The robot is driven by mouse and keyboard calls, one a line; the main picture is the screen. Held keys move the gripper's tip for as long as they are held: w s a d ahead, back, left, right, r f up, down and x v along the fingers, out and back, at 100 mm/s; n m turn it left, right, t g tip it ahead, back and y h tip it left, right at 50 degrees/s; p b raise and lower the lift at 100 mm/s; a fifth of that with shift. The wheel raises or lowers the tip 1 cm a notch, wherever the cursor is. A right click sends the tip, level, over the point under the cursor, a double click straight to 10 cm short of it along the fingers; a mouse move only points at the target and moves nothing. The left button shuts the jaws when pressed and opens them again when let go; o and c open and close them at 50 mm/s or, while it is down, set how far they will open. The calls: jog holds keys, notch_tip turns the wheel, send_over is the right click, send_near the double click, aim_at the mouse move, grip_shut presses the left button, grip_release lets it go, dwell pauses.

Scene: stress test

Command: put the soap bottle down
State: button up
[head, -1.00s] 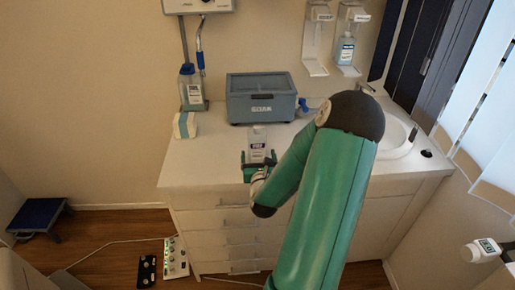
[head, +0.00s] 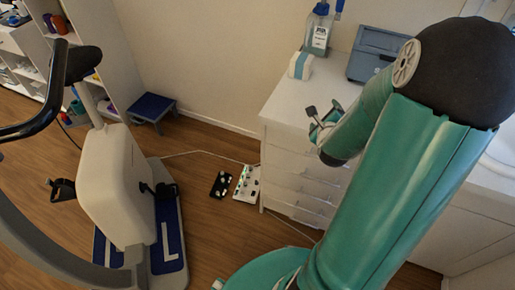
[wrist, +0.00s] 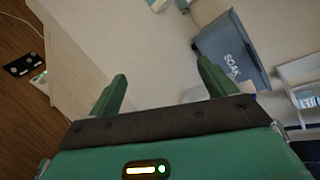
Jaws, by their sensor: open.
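My gripper (head: 322,122) is open over the left front part of the white counter (head: 285,100), with nothing visible between its fingers. In the wrist view the two green fingers (wrist: 163,88) stand wide apart above the pale counter top. The soap bottle that was between the jaws earlier cannot be made out in the head view; my arm covers that part of the counter. In the wrist view a small pale patch (wrist: 195,94) shows beside the right finger, mostly covered; I cannot tell whether it is the bottle.
A blue-grey bin (head: 375,50) marked SOAK, a white-and-teal pack (head: 301,66) and a clear bottle (head: 318,32) are at the counter's back. An exercise bike (head: 120,185), step stool (head: 152,107), power strip (head: 247,183) and black pedal unit (head: 221,185) stand on the floor.

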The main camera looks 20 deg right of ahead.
jog(key=a+r+n+g+y, duration=0.15)
jog(key=a+r+n, duration=0.25)
jog(key=a+n, duration=0.4)
jog(key=a+r+n+g+y, duration=0.1)
jog(key=a+r+n+y, duration=0.1)
jog(key=a+r+n, duration=0.45)
jog(key=s+a+r+n+g+y, duration=0.2)
jog(key=s+a+n, duration=0.5)
jog(key=a+n, duration=0.1)
jog(key=s+a+r+n+g+y, duration=0.1)
jog(key=s+a+r+n+y, duration=0.1)
jog(key=s+a+n, duration=0.5)
jog(key=shift+s+a+r+n+g, duration=0.35)
jog(key=shift+s+r+n, duration=0.15)
jog(key=shift+n, duration=0.25)
jog(key=c, duration=0.9)
jog(key=shift+d, duration=0.2)
jog(key=shift+c, duration=0.6)
